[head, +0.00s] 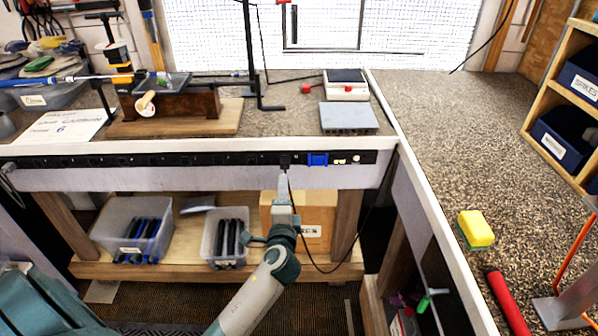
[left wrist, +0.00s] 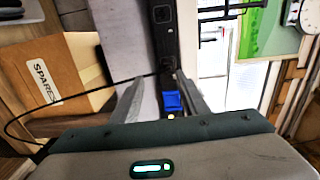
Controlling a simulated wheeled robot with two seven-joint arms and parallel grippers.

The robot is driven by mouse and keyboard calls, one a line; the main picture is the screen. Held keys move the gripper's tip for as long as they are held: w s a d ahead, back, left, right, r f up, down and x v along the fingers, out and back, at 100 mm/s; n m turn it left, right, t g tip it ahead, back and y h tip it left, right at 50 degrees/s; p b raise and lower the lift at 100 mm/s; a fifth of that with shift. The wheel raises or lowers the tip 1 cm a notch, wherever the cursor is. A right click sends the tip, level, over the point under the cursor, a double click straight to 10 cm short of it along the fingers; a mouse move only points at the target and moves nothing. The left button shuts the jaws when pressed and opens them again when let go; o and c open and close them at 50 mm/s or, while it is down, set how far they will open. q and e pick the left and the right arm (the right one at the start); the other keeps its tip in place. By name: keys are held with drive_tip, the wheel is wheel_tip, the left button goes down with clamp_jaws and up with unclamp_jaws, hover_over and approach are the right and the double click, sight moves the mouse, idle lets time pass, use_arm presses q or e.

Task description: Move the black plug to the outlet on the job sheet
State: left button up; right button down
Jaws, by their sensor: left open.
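The black plug (head: 284,160) sits in the long black power strip (head: 200,159) on the bench's front edge, left of a blue switch (head: 317,159). Its black cable hangs down to the right. My left gripper (head: 284,180) is just below the plug, pointing at the strip. In the left wrist view its two fingers (left wrist: 159,80) are apart, with the plug (left wrist: 165,66) small and dark near their tips; contact cannot be told. The job sheet (head: 62,125) lies at the bench's left; its lower line seems to end in 6. My right gripper is not in view.
Under the bench are clear bins (head: 135,228) and a cardboard box (head: 318,215). On top are a wooden block stand (head: 170,104) with a clamped shaft and a grey box (head: 348,117). A side bench with a yellow sponge (head: 476,228) stands right.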

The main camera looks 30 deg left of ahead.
sight(285, 169)
use_arm(q)
drive_tip(key=shift+d+r, duration=0.25)
drive_tip(key=shift+r, duration=0.55)
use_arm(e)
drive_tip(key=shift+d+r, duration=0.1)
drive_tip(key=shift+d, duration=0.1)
use_arm(q)
drive_tip(key=shift+w+a, duration=0.1)
drive_tip(key=shift+b+x, duration=0.75)
drive_tip(key=shift+x, duration=3.2)
drive_tip(key=shift+w+a, duration=0.2)
drive_tip(key=shift+w, duration=0.15)
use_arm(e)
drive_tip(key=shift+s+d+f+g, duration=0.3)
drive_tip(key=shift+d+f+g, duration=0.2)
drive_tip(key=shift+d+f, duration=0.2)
use_arm(q)
drive_tip(key=shift+r, duration=0.1)
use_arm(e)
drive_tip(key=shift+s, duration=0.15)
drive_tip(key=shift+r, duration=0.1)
use_arm(q)
drive_tip(key=shift+c, duration=0.3)
